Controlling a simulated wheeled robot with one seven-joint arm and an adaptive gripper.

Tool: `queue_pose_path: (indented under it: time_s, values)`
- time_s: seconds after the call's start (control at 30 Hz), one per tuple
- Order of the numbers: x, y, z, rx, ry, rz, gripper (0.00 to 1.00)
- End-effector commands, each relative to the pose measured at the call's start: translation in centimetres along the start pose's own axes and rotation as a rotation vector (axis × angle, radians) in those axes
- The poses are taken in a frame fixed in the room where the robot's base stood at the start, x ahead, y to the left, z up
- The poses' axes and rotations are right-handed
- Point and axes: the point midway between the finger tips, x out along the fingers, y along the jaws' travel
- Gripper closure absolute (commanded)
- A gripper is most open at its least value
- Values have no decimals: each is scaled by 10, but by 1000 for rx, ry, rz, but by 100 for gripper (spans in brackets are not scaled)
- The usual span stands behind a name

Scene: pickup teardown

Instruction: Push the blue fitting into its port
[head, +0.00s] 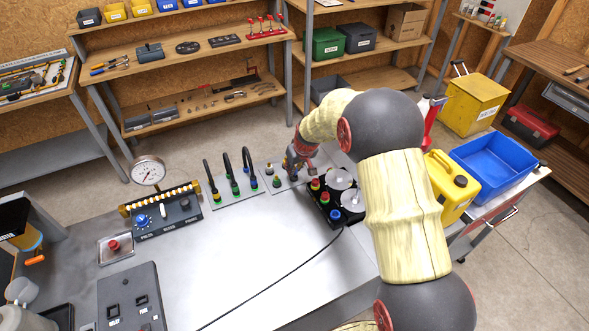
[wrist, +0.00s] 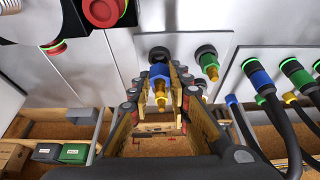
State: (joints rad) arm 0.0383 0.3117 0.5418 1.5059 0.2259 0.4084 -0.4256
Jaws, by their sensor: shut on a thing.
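The blue fitting (wrist: 161,72) is between the fingers of my gripper (wrist: 158,92) in the wrist view. It has a blue body and a gold end, and its other end meets a round black port (wrist: 159,53) on a pale metal plate (wrist: 183,42). No green ring shows at this port; whether the fitting is fully seated cannot be told. In the head view my gripper (head: 293,165) is low over the plate (head: 287,169), and its fingers mostly hide the fitting. A green fitting (wrist: 209,61) stands beside it on the same plate.
A plate with several hoses (head: 236,189) stands to the left in the head view; green rings show at their ports. A black block with coloured caps (head: 324,210) is close on the right. A gauge unit (head: 165,212) is farther left. The front bench top (head: 240,260) is mostly clear.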

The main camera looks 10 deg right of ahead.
Motion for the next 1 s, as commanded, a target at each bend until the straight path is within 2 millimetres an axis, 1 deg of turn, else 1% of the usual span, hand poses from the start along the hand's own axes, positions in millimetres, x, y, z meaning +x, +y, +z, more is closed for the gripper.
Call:
queue_pose_path:
  time_s: [0.37, 0.83, 1.0]
  values:
    - [-2, 0, -1, 0, 1, 0, 100]
    - [-32, 0, -14, 1, 1, 0, 100]
    - [-38, 0, -16, 1, 0, 0, 100]
